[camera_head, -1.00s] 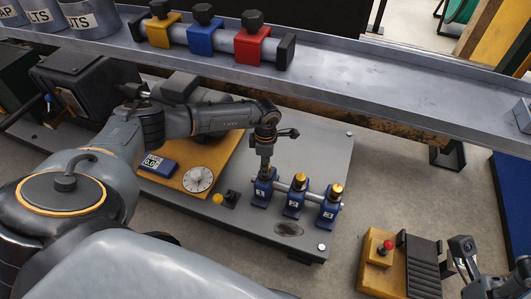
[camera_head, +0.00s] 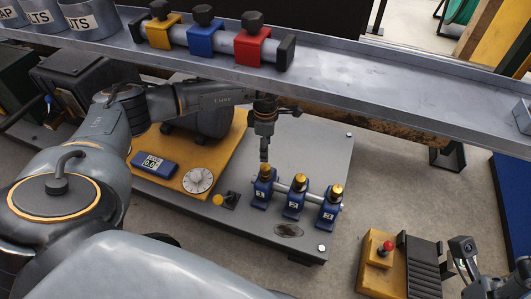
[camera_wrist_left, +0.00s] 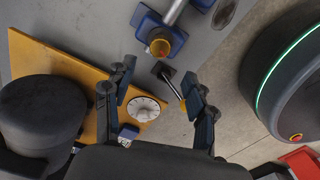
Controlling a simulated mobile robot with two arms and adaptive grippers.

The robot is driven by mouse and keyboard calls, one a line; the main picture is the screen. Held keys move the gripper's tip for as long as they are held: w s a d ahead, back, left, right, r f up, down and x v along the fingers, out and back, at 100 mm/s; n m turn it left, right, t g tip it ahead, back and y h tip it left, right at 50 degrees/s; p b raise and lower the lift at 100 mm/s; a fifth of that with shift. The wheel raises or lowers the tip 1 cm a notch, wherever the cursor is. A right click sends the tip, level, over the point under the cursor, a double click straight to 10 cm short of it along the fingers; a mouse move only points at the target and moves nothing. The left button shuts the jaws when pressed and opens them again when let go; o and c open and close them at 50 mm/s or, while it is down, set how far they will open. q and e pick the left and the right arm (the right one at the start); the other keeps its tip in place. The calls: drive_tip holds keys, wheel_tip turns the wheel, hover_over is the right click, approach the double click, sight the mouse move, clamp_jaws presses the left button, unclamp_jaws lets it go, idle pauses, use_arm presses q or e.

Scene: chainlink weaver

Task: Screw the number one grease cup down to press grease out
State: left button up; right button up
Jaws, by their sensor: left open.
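Three blue blocks sit on a steel rod on the grey plate, each with a brass grease cup on top: a left cup (camera_head: 266,170), a middle cup (camera_head: 298,187) and a right cup (camera_head: 334,193).
An orange board with a white dial (camera_head: 198,180) and a blue display (camera_head: 154,164) lies left of the cups. A yellow-knobbed lever (camera_head: 219,200) stands near them. A grey shelf (camera_head: 350,75) crosses behind. A yellow box with a red knob (camera_head: 386,247) is at the lower right.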

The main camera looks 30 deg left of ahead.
use_arm(q)
wheel_tip(320, 180, up, 3)
drive_tip(key=shift+f, duration=0.1)
idle(0.5)
